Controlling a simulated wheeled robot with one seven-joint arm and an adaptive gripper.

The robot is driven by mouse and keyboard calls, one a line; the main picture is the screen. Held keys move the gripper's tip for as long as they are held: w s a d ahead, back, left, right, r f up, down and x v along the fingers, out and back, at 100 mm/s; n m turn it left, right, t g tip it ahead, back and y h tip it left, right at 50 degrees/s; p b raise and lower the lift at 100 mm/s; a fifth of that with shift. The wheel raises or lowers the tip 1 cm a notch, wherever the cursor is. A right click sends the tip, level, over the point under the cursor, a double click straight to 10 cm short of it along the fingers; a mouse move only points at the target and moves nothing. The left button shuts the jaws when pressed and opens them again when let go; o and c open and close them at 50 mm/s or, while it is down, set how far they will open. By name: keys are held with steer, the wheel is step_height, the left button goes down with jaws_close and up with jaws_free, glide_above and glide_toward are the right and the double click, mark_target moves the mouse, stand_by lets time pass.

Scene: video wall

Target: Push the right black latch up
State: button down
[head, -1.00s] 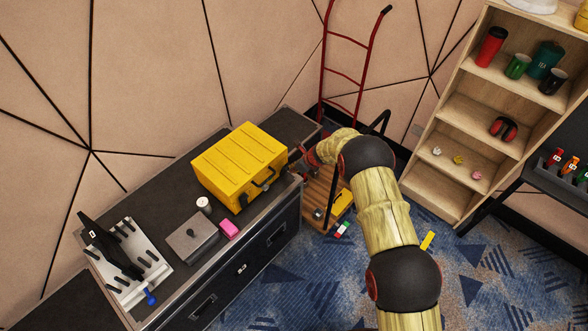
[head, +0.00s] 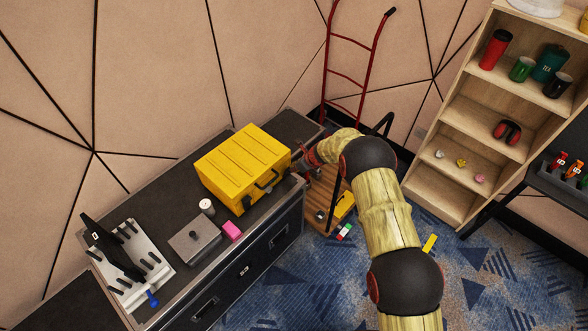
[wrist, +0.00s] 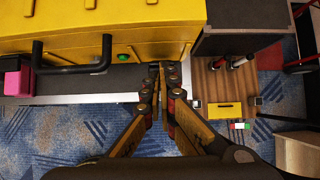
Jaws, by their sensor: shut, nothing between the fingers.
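A yellow case (head: 243,160) stands closed on the dark cabinet top, with a black handle (head: 266,181) on its front. In the wrist view the case (wrist: 110,22) fills the upper left, and its handle (wrist: 72,68) is left of my gripper. A small green spot (wrist: 124,57) shows on its front. My gripper (wrist: 163,70) is shut and empty, its tips close to the right end of the case front. I cannot tell whether they touch it. The right black latch is not clearly visible; the fingertips cover that area. In the head view my gripper (head: 299,165) is beside the case's right end.
A pink block (head: 231,230), a grey lidded box (head: 194,241) and a white cup (head: 206,206) stand left of the case. A wooden platform (wrist: 222,82) with a small yellow box (wrist: 225,109) lies low to the right. A red hand truck (head: 350,75) stands behind.

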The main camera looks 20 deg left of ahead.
steer(key=shift+r, duration=0.2)
stand_by(0.6)
steer(key=shift+r+p, duration=0.45)
steer(key=shift+r, duration=0.2)
